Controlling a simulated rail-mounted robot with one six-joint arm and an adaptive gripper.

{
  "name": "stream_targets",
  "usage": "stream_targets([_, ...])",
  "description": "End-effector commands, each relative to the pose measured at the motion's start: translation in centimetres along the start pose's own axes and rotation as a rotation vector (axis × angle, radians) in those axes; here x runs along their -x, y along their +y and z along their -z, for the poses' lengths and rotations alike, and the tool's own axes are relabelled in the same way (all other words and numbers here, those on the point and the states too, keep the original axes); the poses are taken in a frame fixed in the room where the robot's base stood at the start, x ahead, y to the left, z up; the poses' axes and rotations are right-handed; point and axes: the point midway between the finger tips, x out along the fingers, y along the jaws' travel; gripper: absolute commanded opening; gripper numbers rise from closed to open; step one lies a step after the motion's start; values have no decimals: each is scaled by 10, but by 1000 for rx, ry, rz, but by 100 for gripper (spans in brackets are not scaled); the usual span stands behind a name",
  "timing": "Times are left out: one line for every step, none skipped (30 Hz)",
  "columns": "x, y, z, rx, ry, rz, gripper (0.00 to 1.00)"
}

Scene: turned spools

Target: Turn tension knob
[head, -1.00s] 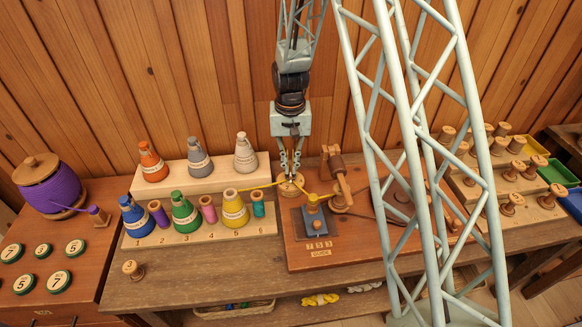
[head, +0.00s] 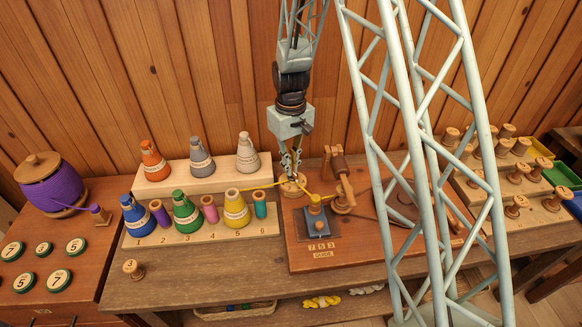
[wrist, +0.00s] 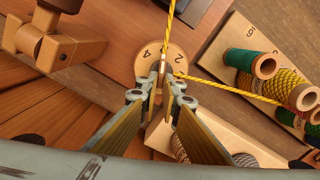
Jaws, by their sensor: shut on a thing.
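The tension knob (head: 300,188) is a round wooden dial on the reddish-brown board (head: 296,245), near its back left. In the wrist view the knob (wrist: 146,70) shows the numbers 4 and 2 and a raised grip in its middle. My gripper (head: 292,177) points down at it from above. In the wrist view my gripper's fingertips (wrist: 162,84) are closed on the raised grip, which they partly hide. A yellow thread (wrist: 215,88) runs past the knob and bends there.
A blue block (head: 318,224) with a wooden peg sits on the board, above a guide label. A wooden arm (head: 346,190) stands close right of the knob. Coloured cones and spools stand on pale racks (head: 205,240) to the left. My lattice column covers part of the right side.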

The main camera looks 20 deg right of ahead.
Motion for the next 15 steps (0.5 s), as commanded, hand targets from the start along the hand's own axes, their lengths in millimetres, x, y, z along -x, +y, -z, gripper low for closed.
stream_targets([1, 0, 1, 2, 2, 0, 0])
stream_targets([1, 0, 1, 3, 2, 0, 0])
stream_targets([1, 0, 1, 4, 2, 0, 0])
stream_targets([1, 0, 1, 4, 2, 0, 0])
stream_targets([1, 0, 1, 4, 2, 0, 0])
stream_targets([1, 0, 1, 3, 2, 0, 0])
stream_targets([1, 0, 1, 3, 2, 0, 0])
stream_targets([1, 0, 1, 3, 2, 0, 0])
stream_targets([1, 0, 1, 3, 2, 0, 0])
stream_targets([1, 0, 1, 3, 2, 0, 0])
stream_targets([1, 0, 1, 3, 2, 0, 6])
stream_targets([1, 0, 1, 3, 2, 0, 10])
stream_targets([1, 0, 1, 3, 1, 0, 13])
stream_targets([0, 0, 1, 2, 1, 0, 15])
stream_targets([0, 0, 0, 2, 1, 0, 19])
